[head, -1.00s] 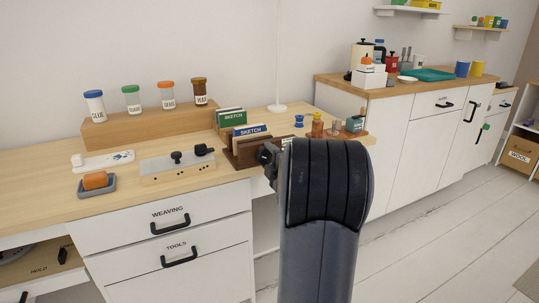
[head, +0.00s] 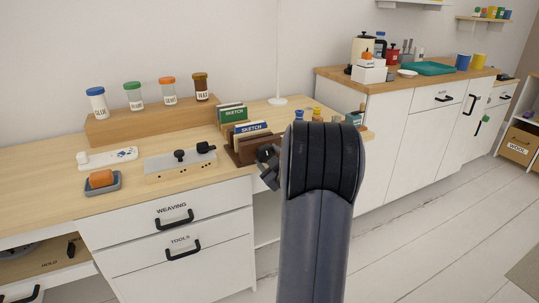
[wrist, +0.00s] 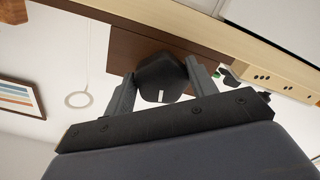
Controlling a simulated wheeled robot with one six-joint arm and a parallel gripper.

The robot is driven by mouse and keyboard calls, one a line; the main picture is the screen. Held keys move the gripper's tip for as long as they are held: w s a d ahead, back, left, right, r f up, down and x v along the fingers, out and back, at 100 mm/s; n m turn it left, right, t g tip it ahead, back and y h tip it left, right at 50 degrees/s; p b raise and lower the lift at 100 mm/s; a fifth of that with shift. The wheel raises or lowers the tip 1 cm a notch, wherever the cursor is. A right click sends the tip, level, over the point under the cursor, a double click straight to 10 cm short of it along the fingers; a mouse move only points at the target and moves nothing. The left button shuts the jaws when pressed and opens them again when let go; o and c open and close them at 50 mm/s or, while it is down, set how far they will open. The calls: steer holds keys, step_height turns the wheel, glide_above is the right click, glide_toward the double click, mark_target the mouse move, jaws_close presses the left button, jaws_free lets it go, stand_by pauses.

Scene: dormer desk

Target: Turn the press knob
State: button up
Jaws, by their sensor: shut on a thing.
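The press knob (wrist: 160,88) is a dark, chunky knob with a short white mark on its face. It stands out from a dark brown wooden part (wrist: 130,45) in the wrist view. My gripper (wrist: 160,68) has one finger on each side of the knob and is shut on it. In the head view my gripper (head: 268,165) shows only in part at the desk front, by the brown wooden piece (head: 252,150). My own arm covers much of that area, and I cannot make out the knob there.
A pale block with dark knobs (head: 180,168) and a soap-like orange block in a grey dish (head: 102,180) lie to the left. Drawers (head: 172,210) are below. Open floor (head: 430,230) lies to the right.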

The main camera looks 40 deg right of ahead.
steer(key=shift+m, duration=0.6)
steer(key=o, duration=1)
steer(key=shift+c, duration=0.2)
steer(key=p+v, duration=0.1)
steer(key=v, duration=0.9)
steer(key=shift+s+p, duration=0.3)
steer(key=shift+s, duration=0.1)
steer(key=b+x, duration=0.1)
steer(key=x, duration=1)
steer(key=shift+a, duration=0.15)
steer(key=shift+s, duration=0.1)
